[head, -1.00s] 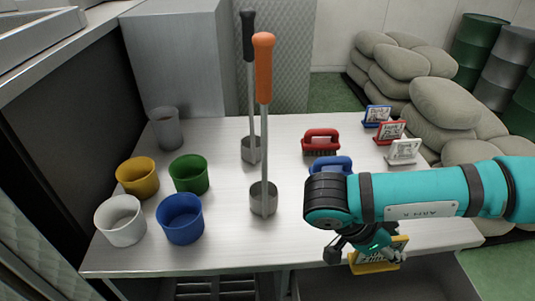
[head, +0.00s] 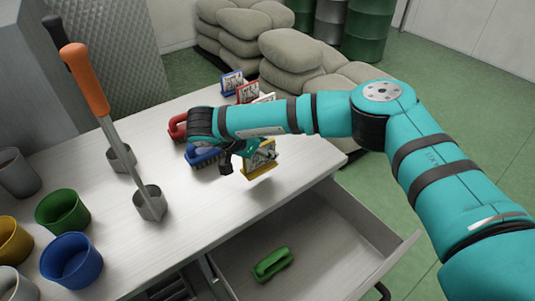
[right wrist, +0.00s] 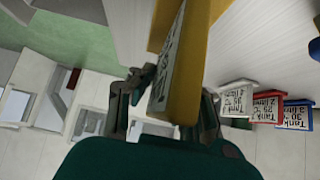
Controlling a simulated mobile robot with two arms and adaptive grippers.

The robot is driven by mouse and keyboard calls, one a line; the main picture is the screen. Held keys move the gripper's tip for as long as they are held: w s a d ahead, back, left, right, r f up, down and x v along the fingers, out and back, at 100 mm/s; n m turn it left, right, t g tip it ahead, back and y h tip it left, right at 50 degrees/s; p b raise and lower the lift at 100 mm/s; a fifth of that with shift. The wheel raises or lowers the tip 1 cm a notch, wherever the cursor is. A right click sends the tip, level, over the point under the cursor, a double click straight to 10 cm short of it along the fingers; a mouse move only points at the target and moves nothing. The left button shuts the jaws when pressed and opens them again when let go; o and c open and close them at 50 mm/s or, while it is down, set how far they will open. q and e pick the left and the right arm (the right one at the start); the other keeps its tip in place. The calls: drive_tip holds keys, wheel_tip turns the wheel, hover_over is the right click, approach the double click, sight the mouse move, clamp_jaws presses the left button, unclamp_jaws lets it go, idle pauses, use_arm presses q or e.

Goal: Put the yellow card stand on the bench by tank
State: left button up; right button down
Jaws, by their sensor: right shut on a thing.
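The yellow card stand (head: 262,158) has a white printed card and is upright over the right part of the bench (head: 215,212). My right gripper (head: 238,154) is shut on it, on its left side in the head view. I cannot tell whether its base touches the bench. In the right wrist view the yellow card stand (right wrist: 190,65) fills the upper middle, between the fingers (right wrist: 168,95). Blue (head: 232,82), red (head: 248,92) and white (head: 265,98) card stands form a row at the bench's far edge, the white one partly hidden by my arm. My left gripper is out of view.
A blue brush (head: 204,155) and a red brush (head: 178,127) lie just left of my gripper. Two ladles, one orange-handled (head: 86,80), and several cups stand left. An open drawer (head: 330,240) holding a green brush (head: 272,264) juts out in front. The bench's front middle is clear.

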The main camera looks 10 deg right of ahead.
drive_tip(key=shift+w, duration=0.5)
wheel_tip(320, 180, down, 3)
drive_tip(key=shift+d+f+p, duration=0.1)
drive_tip(key=shift+f+p, duration=0.05)
drive_tip(key=shift+p, duration=0.7)
drive_tip(key=shift+f, duration=0.15)
drive_tip(key=shift+f+b, duration=0.15)
drive_tip(key=shift+b, duration=0.15)
drive_tip(key=c, duration=1.4)
unclamp_jaws()
drive_tip(key=shift+o, duration=0.2)
